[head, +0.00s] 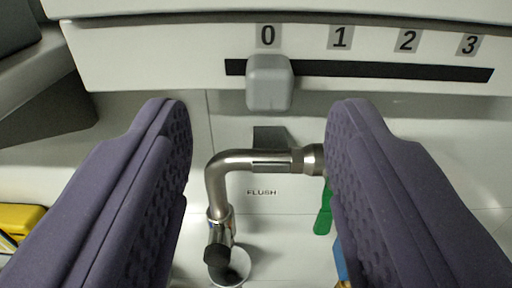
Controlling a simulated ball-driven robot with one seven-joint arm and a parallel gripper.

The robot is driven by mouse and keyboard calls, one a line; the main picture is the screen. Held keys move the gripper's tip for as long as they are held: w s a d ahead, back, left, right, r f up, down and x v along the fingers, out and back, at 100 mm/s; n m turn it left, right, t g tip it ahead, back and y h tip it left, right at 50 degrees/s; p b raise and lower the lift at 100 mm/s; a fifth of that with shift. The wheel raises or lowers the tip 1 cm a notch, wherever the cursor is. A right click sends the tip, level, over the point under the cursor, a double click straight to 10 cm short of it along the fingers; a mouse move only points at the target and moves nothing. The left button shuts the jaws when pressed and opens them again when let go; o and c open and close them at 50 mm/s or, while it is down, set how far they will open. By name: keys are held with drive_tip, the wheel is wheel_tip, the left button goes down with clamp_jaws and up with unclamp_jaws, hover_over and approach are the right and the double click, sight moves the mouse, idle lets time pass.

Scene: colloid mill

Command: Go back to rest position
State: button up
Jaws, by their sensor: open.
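My gripper (258,125) is open, with its two dark purple padded fingers on the left and right of the view. Nothing is between the pads. Beyond the gap, a grey slider knob (269,82) sits at the 0 mark of a black slot (390,70) labelled 0 to 3. Below it, a bent metal pipe (232,162) stands above the word FLUSH. The pipe's right end passes behind the right finger. The fingers appear apart from the knob and pipe.
A green handle (323,212) hangs beside the right finger, partly hidden by it. A blue part (340,262) shows below it. The pipe's dark lower end (217,256) is over a white round rim (240,268). A yellow object (20,219) lies at the left edge.

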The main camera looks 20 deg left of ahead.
drive_tip(key=shift+v, duration=0.9)
